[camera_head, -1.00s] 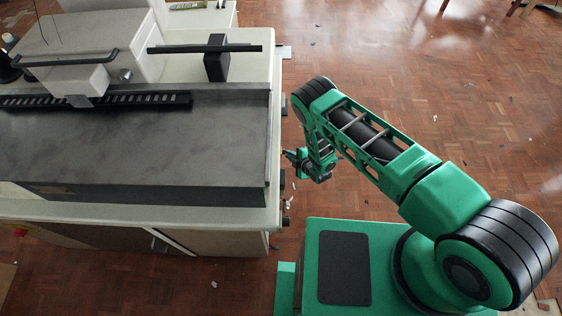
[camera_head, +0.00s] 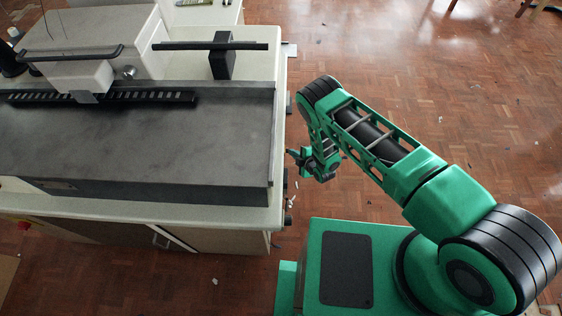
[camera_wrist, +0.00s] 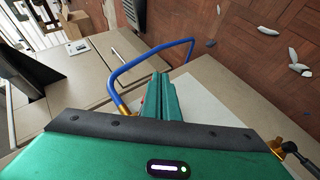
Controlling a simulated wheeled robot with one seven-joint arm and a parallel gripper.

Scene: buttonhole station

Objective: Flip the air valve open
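My gripper (camera_head: 299,158) is beside the right end of the machine bench, below its top edge. In the wrist view its two green fingers (camera_wrist: 159,80) lie close together and look shut, with nothing visible between them. A small red part (camera_wrist: 143,101) shows just left of the fingers, mostly hidden behind them; I cannot tell if it is the air valve's handle. A blue hose (camera_wrist: 118,75) loops around left and beyond the fingers from a brass fitting (camera_wrist: 123,108). Another brass fitting with a black part (camera_wrist: 278,146) shows at the lower right. The valve's position cannot be made out.
The bench (camera_head: 277,205) carries the sewing machine (camera_head: 85,35) and a dark plate (camera_head: 130,145). A cardboard box (camera_wrist: 75,24) shows in the wrist view. The parquet floor (camera_head: 430,100) right of the bench is mostly open, with small scraps on it.

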